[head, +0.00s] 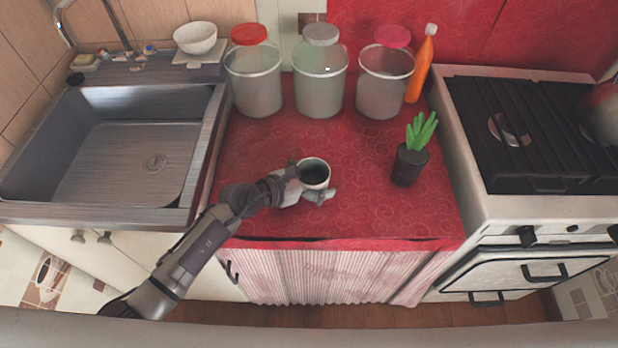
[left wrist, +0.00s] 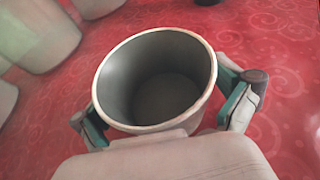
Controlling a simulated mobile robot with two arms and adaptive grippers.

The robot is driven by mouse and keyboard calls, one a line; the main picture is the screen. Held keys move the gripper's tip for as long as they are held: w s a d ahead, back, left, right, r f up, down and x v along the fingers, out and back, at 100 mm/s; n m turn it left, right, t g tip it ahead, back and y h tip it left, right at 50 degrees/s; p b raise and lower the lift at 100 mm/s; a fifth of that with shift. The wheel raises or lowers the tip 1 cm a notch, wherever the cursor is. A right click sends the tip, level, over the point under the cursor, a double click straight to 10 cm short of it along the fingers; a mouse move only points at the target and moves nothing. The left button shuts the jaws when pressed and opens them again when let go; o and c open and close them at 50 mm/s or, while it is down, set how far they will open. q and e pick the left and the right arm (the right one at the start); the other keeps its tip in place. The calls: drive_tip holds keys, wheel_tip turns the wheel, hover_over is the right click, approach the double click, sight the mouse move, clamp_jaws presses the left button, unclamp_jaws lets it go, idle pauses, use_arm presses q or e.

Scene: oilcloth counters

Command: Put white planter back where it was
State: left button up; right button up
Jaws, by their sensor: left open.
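The white planter (head: 314,173) stands upright on the red oilcloth counter (head: 350,214), near its middle. It is a small round pot with a pale rim and a dark grey, empty inside. My left gripper (head: 313,192) is at the planter, with its fingers open around the pot's sides. In the left wrist view the planter (left wrist: 158,80) fills the space between the two fingers (left wrist: 170,112). A small gap or light contact at the fingers cannot be told apart. My right gripper is not in either view.
Three clear canisters (head: 318,92) with lids stand along the back. An orange bottle (head: 420,65) is beside them. A dark pot with a green plant (head: 410,168) stands right of the planter. The sink (head: 120,165) is left, the stove (head: 525,130) right. The counter's front is clear.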

use_arm(q)
drive_tip(key=shift+s+a+r, duration=0.15)
drive_tip(key=shift+a+r, duration=0.05)
drive_tip(key=shift+a, duration=0.1)
drive_tip(key=v, duration=1.1)
drive_tip(key=shift+s, duration=0.2)
